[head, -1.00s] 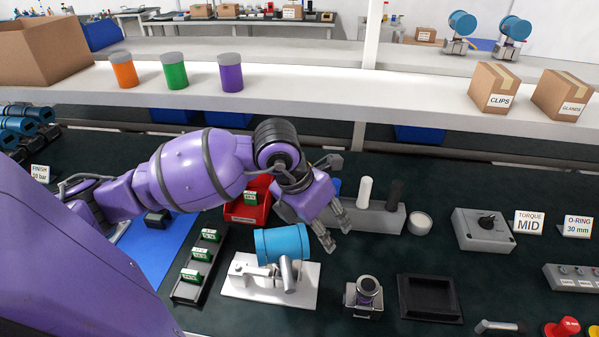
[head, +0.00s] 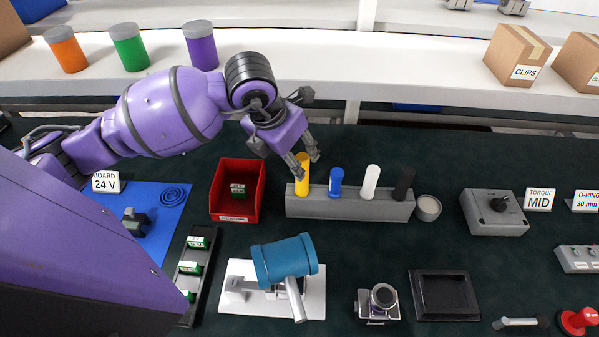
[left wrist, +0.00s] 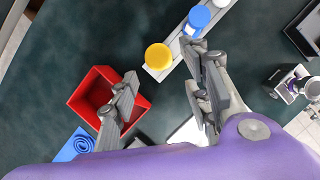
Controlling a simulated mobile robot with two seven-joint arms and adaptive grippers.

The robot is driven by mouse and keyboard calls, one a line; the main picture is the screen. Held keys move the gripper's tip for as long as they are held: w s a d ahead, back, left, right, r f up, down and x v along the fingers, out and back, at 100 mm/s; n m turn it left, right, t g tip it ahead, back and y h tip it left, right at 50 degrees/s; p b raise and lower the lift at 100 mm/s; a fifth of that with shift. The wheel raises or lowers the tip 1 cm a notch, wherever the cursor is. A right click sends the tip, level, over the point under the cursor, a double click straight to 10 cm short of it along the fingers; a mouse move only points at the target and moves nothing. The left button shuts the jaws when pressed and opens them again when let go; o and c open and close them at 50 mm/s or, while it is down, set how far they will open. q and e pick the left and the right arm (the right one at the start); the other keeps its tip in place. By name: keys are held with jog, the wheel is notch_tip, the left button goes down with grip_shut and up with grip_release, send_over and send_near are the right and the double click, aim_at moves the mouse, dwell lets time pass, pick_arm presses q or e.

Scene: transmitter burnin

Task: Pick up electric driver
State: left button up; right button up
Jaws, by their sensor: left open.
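A grey rack (head: 350,205) holds upright handle-like cylinders: yellow (head: 302,176), blue (head: 337,184), white (head: 370,182) and black (head: 403,184). I cannot tell for certain which one is the electric driver. My left gripper (head: 306,163) is open, its fingertips at the top of the yellow cylinder. In the left wrist view the yellow cylinder's round top (left wrist: 158,56) shows between and beyond the parted fingers (left wrist: 162,66), with nothing gripped. The blue one (left wrist: 199,16) is just past the right finger. My right gripper is out of view.
A red bin (head: 238,215) with a green board stands left of the rack. A blue cylinder on a white fixture (head: 240,300) is in front. A round cup (head: 428,208) and a torque box (head: 480,222) are to the right. A shelf (head: 420,80) runs behind.

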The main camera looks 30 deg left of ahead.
aim_at(302, 184)
pick_arm(q)
jog(key=x, duration=0.7)
jog(key=shift+w, duration=0.1)
jog(key=shift+r, duration=0.1)
grip_shut()
